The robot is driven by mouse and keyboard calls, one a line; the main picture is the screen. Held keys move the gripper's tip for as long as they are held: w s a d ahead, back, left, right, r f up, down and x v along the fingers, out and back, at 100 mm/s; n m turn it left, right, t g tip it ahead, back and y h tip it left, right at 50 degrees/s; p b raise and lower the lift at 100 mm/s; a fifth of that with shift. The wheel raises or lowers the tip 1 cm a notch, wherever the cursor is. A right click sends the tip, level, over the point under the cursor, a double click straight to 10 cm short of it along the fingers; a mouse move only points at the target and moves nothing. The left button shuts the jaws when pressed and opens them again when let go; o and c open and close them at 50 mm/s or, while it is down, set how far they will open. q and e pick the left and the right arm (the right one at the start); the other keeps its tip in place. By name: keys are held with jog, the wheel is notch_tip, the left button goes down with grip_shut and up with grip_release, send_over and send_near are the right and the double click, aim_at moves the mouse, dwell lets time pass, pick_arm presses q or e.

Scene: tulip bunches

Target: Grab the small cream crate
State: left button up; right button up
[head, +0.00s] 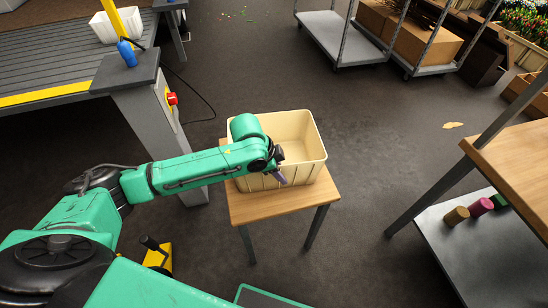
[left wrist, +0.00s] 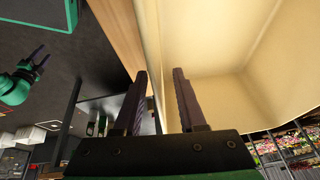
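The small cream crate (head: 305,130) stands upright on a small wooden table (head: 275,208) in the head view. It looks empty. My left gripper (head: 281,176) is at the crate's near side, at its rim. In the left wrist view my left gripper (left wrist: 162,100) has its two dark fingers apart, one on each side of the crate's wall (left wrist: 152,60). One finger is inside the crate (left wrist: 215,50) and one outside, with a gap still showing. My right gripper (left wrist: 34,62) shows small at the left of the left wrist view, its fingers seemingly apart and empty.
A grey post (head: 150,105) with a red button stands left of the table. A wooden-topped bench (head: 515,165) with coloured spools below is at the right. Trolleys (head: 340,40) stand at the back. Dark floor between table and bench is clear.

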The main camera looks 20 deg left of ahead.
pick_arm(q)
grip_shut()
jog(key=shift+w+r, duration=0.1)
jog(key=shift+r, duration=0.05)
dwell(1.2)
